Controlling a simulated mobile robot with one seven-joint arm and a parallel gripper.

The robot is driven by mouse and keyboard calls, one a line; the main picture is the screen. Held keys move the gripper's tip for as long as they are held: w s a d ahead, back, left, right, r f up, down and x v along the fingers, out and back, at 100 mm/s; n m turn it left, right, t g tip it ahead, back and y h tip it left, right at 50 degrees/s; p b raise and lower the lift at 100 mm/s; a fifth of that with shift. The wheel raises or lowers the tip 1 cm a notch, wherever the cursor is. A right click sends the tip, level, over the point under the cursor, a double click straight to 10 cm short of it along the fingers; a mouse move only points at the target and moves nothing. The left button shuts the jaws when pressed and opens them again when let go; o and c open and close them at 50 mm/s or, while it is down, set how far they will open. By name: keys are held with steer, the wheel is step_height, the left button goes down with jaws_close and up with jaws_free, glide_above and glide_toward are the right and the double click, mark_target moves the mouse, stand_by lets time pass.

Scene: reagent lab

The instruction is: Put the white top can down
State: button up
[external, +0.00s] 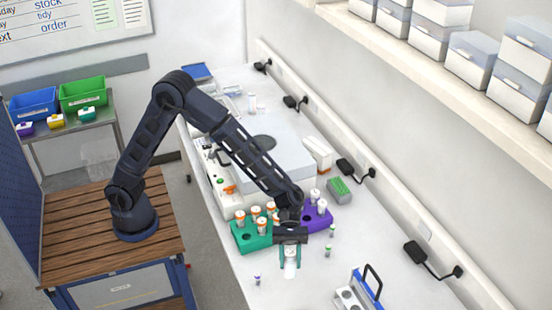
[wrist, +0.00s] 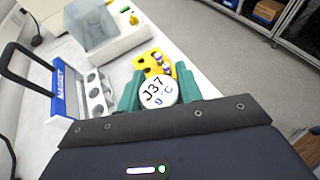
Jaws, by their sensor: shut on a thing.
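The can (wrist: 158,92) has a round white top marked "J37" and a second line that looks like "9 °C". My gripper (external: 290,262) is shut on it, with a teal finger on either side. In the external view the white can (external: 290,270) shows between the fingers, over the bench in front of the teal rack. In the wrist view my gripper (wrist: 160,86) frames the white top, and the can's body is hidden below it. I cannot tell whether the can touches the bench.
A teal rack (external: 242,244) with orange-and-white tubes and a purple rack (external: 325,224) stand close behind. Small vials (external: 257,279) stand nearby. A blue-and-grey carrier (wrist: 68,88) with a black handle stands to one side; a yellow rack (wrist: 143,63) lies beyond the can.

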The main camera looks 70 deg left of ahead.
mark_target(290, 278)
steer(key=shift+f, duration=4.4)
steer(key=shift+f, duration=0.15)
steer(key=o, duration=1.1)
steer(key=shift+c, duration=0.2)
